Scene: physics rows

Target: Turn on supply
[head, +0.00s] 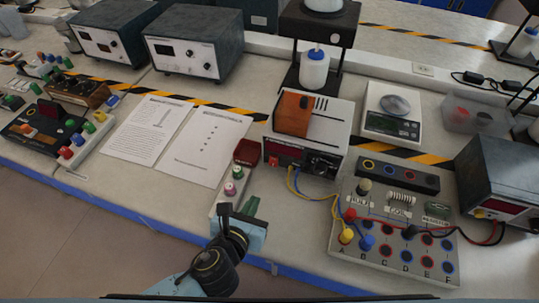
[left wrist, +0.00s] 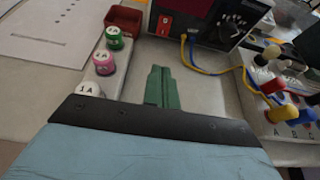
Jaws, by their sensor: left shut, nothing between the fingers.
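The supply (head: 325,120) is a white box with an orange part on top and a dark front panel, standing mid-table in the head view. Its front also shows at the top of the left wrist view (left wrist: 205,22). A red switch (left wrist: 165,24) sits at the left of that panel, with a dark knob (left wrist: 232,27) to its right. The switch also shows in the head view (head: 273,161). My left gripper (head: 250,207) is in front of the supply, apart from it. Its green fingers (left wrist: 161,88) are together and empty. My right gripper is out of view.
Left of the fingers is a small block with green, pink and white terminals (left wrist: 103,62). Right is a circuit board (head: 390,255) with plugged leads; yellow and blue wires (head: 310,195) run from the supply to it. A scale (head: 392,112) stands behind. Papers (head: 175,140) lie left.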

